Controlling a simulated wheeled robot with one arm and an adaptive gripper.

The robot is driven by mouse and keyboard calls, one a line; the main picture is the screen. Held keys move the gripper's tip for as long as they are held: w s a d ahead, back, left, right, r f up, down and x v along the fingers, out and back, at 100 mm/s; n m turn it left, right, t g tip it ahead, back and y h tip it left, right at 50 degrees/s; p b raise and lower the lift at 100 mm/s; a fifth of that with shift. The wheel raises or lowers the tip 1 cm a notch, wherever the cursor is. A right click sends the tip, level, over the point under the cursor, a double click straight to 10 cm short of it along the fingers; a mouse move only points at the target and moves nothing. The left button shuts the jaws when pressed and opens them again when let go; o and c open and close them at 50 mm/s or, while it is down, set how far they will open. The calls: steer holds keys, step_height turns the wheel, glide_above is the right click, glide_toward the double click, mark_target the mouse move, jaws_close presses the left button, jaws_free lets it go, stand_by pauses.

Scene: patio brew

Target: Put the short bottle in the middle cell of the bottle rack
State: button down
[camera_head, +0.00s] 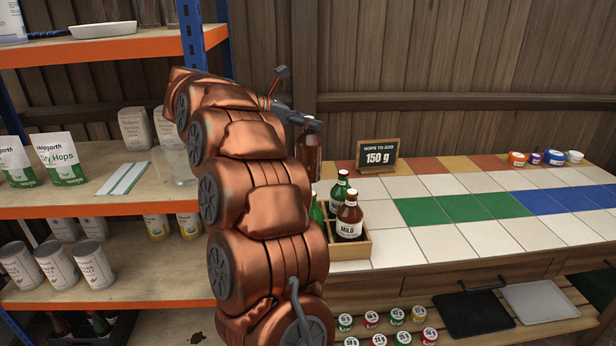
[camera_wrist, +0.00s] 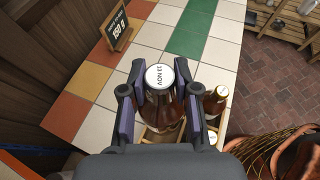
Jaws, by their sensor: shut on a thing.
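My gripper (camera_head: 310,123) is shut on a brown bottle (camera_head: 309,152), which hangs upright just behind the bottle rack. In the wrist view, the held bottle's white cap (camera_wrist: 160,77) reads "13 NOV" and sits between my gripper's fingers (camera_wrist: 159,90). The wooden bottle rack (camera_head: 352,250) stands on the tiled counter, partly hidden by my arm. A brown bottle labelled "MILD" (camera_head: 349,218) stands in its near right part. A green bottle (camera_head: 340,187) stands behind that, and another green bottle (camera_head: 316,211) is half hidden by my arm. I cannot tell whether the middle cell is empty.
A "150 g" sign (camera_head: 377,157) stands behind the rack against the wooden wall. Small coloured tubs (camera_head: 535,158) are at the counter's far right. The white, green and blue tiles right of the rack are clear. An orange-edged shelf (camera_head: 100,206) is on the left.

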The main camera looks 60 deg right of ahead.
step_height(320, 180, down, 15)
steer(key=shift+r+p, duration=0.1)
steer(key=shift+p, duration=0.35)
steer(key=shift+f, duration=0.25)
steer(key=shift+f+b, duration=0.15)
steer(key=shift+b, duration=0.15)
steer(key=c, duration=0.9)
jaws_free()
steer(key=shift+o, duration=0.2)
steer(key=shift+r+p, duration=0.25)
steer(key=shift+p, duration=0.15)
steer(key=shift+w+a, duration=0.2)
steer(key=shift+a, duration=0.1)
steer(key=b+v, duration=0.2)
steer(key=v, duration=0.9)
steer(key=shift+w+a, duration=0.1)
steer(key=shift+a, duration=0.05)
